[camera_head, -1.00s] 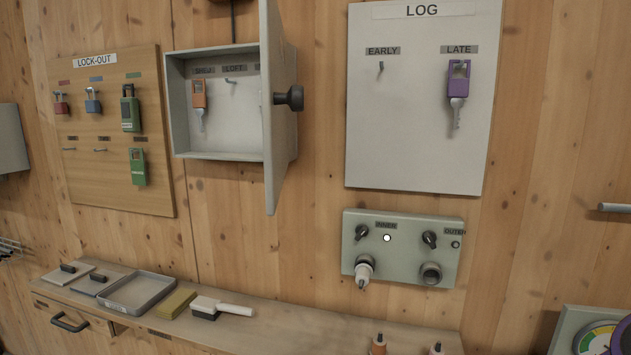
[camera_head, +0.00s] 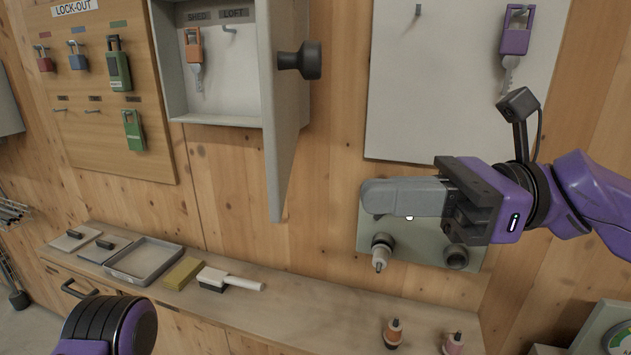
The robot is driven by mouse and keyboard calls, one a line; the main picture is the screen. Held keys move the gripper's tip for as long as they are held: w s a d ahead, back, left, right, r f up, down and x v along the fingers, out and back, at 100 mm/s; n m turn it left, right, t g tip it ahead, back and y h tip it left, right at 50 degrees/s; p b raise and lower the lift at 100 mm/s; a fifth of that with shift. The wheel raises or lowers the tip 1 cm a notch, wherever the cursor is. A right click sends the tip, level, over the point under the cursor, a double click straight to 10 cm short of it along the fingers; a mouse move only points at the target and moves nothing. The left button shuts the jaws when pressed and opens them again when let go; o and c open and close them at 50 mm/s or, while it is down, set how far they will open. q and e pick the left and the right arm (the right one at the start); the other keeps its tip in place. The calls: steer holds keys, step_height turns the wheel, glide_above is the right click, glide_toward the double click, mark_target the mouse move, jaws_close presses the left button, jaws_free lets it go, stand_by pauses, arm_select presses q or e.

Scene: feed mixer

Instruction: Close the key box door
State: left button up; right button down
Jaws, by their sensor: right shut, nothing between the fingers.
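The key box (camera_head: 217,121) is a grey wall cabinet at the upper left of the middle. Its door (camera_head: 287,130) stands open, swung out from the box's right side and seen nearly edge-on. A dark round knob (camera_head: 304,61) sticks out to the right from the door. Inside the box an orange-tagged key (camera_head: 195,60) hangs under the SHED label, and the LOFT hook (camera_head: 230,30) is empty. My right gripper (camera_head: 372,197) is shut and empty, pointing left, below and right of the door and in front of the control panel. My left arm shows at the bottom left, with its fingers out of frame.
The LOG board (camera_head: 420,90) with a purple-tagged key (camera_head: 515,42) is right of the door. The control panel (camera_head: 374,228) is partly hidden behind my right gripper. A shelf (camera_head: 315,300) below holds a tray (camera_head: 146,278), a sponge and a brush. The lock-out board (camera_head: 85,135) is on the left.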

mark_target(284, 197)
steer(key=a+p, duration=0.1)
steer(key=a, duration=0.6)
steer(key=shift+w+f, duration=0.1)
